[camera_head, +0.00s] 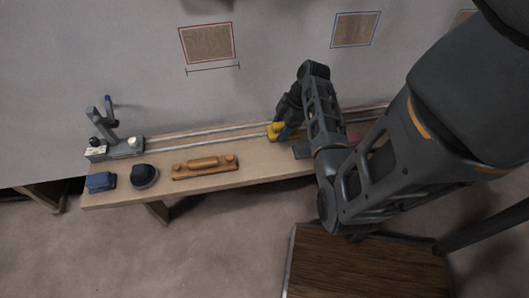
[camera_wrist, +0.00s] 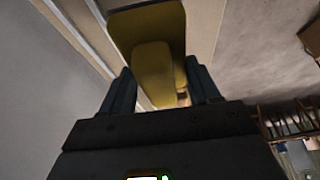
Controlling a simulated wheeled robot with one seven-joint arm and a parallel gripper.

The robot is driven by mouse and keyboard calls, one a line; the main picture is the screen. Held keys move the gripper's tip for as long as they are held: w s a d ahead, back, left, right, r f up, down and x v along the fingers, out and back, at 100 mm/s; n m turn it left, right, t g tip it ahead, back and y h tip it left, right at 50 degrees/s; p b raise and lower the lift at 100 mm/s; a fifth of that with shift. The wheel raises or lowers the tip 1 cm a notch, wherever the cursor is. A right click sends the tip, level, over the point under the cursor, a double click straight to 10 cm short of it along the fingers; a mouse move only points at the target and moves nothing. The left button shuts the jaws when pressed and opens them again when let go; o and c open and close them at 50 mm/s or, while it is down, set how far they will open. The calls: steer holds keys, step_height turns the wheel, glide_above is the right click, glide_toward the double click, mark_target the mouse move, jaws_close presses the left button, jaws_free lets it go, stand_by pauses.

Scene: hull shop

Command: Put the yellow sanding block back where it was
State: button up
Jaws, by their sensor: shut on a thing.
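The yellow sanding block (camera_head: 272,131) is at the rear part of the bench, by the metal rails, in the head view. My gripper (camera_head: 281,128) is shut on it there, and my arm comes in from the right. In the wrist view the yellow block (camera_wrist: 152,68) sits between the two dark fingers of my gripper (camera_wrist: 160,78), with a wide part beyond a narrower part. The block's underside is hidden, so I cannot tell whether it touches the bench.
The bench (camera_head: 250,157) also holds a wooden-handled tool (camera_head: 205,168), a black round tool (camera_head: 144,176), a blue block (camera_head: 101,182) and a grey stand (camera_head: 112,151). My arm hides the bench's right part. A dark wooden top (camera_head: 360,270) stands in front.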

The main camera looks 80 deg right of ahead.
glide_above(260, 159)
steer(key=s, duration=0.2)
steer(key=f, duration=0.4)
steer(key=shift+w+d+p, duration=0.25)
steer(key=shift+d+p, duration=0.05)
steer(key=shift+p, duration=0.05)
steer(key=shift+f, duration=2.05)
steer(key=o, duration=1)
